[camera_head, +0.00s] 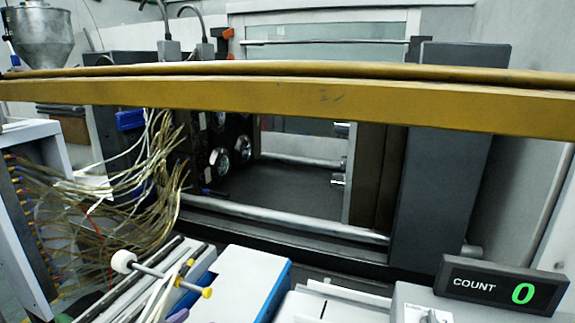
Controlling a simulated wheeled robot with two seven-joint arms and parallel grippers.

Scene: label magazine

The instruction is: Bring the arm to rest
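Neither of my grippers and no part of my arms that I can make out is in the head view. A slanted metal rail assembly (130,292), possibly the label magazine, is at the lower left. A rod with a white round knob (123,262) at one end and a yellow knob (207,292) at the other lies across it. A small purple piece (178,315) shows at the bottom edge; I cannot tell what it is.
A yellow beam (300,92) spans the whole view in front of an open machine bay (300,185). Loose hoses (120,200) hang at left. A blue-and-white box (238,285) and a counter display reading 0 (500,286) stand in front.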

